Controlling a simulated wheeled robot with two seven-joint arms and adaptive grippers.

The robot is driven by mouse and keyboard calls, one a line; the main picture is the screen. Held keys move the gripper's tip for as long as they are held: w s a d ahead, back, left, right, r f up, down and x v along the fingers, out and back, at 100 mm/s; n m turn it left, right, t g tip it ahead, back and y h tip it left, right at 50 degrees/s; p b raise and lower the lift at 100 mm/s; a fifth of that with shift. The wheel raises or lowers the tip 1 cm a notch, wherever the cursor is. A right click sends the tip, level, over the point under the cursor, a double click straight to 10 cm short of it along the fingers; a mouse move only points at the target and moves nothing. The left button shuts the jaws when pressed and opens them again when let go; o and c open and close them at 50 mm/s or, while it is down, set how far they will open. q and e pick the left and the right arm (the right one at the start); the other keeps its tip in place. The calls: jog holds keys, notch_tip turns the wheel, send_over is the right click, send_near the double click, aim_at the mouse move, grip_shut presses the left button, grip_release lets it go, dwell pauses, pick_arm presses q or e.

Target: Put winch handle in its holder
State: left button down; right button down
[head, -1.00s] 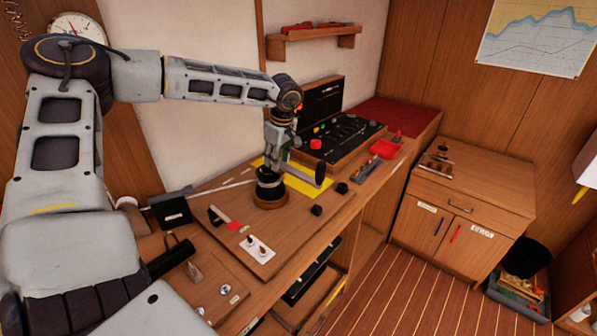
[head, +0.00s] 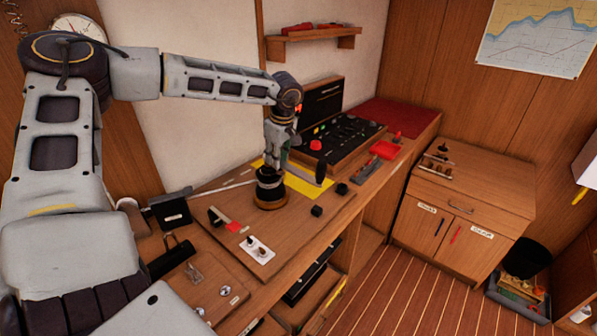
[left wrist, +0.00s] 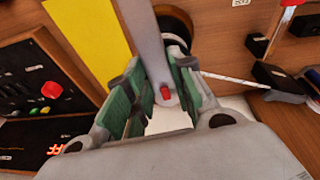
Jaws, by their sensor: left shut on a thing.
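The winch handle has a grey arm (left wrist: 147,40) with a red button at its near end, seen in the left wrist view. My left gripper (head: 276,148) is above the winch, shut on the handle's button end. In the left wrist view its green-padded fingers (left wrist: 163,97) lie on both sides of that end. Whether the handle still sits in the winch socket is hidden. I cannot tell which fitting is the holder. My right gripper is not in view.
A labelled black box (head: 170,211) stands left of the winch on the bench. A yellow sheet (head: 308,184) lies behind the winch. Small dark blocks lie near the bench's front edge.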

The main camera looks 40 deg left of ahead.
pick_arm(q)
jog(key=shift+r, duration=0.1)
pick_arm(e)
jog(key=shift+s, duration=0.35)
pick_arm(q)
jog(key=shift+d+r+p, duration=0.1)
jog(key=shift+r+p, duration=0.25)
jog(key=shift+r, duration=0.3)
jog(key=shift+p+v, duration=0.6)
jog(key=shift+v, duration=0.6)
jog(key=shift+r, duration=0.3)
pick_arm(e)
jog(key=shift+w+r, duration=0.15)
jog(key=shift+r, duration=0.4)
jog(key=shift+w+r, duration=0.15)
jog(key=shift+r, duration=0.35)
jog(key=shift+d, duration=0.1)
